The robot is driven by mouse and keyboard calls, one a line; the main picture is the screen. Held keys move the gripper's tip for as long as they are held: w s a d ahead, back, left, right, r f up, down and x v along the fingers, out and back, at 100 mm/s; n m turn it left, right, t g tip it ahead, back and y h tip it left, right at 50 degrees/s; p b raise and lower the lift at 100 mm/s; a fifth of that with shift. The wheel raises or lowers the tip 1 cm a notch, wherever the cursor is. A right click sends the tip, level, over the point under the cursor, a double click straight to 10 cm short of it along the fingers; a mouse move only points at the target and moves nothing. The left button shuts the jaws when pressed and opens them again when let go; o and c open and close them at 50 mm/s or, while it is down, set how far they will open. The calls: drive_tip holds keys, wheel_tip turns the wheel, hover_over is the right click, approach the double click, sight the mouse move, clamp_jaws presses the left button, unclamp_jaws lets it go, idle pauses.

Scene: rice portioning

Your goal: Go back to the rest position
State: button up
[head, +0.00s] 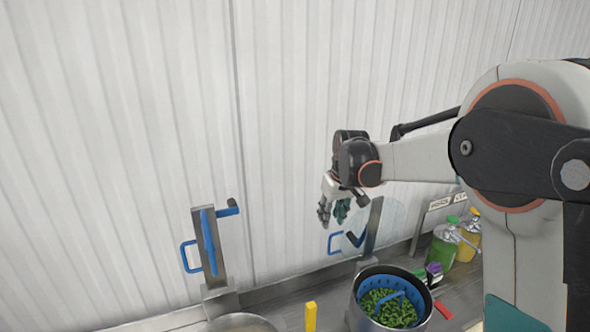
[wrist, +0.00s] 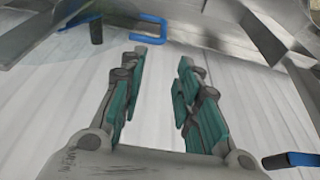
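My gripper (head: 334,212) is raised in front of the white ribbed wall, above the counter, in the head view. In the wrist view my gripper (wrist: 160,92) shows its two green-padded fingers apart, with nothing between them. The arm comes in from the right of the head view. The gripper is apart from the pot and hangs near a metal stand with a blue handle (head: 335,243).
A pot (head: 359,318) with a blue perforated insert and green pieces stands below the gripper. A metal post with blue handles (head: 210,245) stands left. Green (head: 443,247) and yellow (head: 467,240) bottles stand right. A yellow handle (head: 310,317) and a round pan (head: 240,323) are at the bottom.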

drive_tip(key=s+d+f+m+t+b, duration=0.1)
drive_tip(key=s+f+b, duration=0.2)
drive_tip(key=s+b, duration=0.55)
drive_tip(key=s+d+f+m+t+b, duration=0.15)
drive_tip(key=s+f+b, duration=0.25)
drive_tip(key=s+b, duration=0.45)
drive_tip(key=s+d+f+m+t+b, duration=0.1)
drive_tip(key=s+f+t+b, duration=0.1)
drive_tip(key=s+f+b, duration=0.9)
drive_tip(key=s+f, duration=0.6)
drive_tip(key=s, duration=0.1)
drive_tip(key=shift+s+d+f+h+b, duration=0.15)
drive_tip(key=shift+d+h+b, duration=0.15)
drive_tip(key=shift+h+b, duration=0.1)
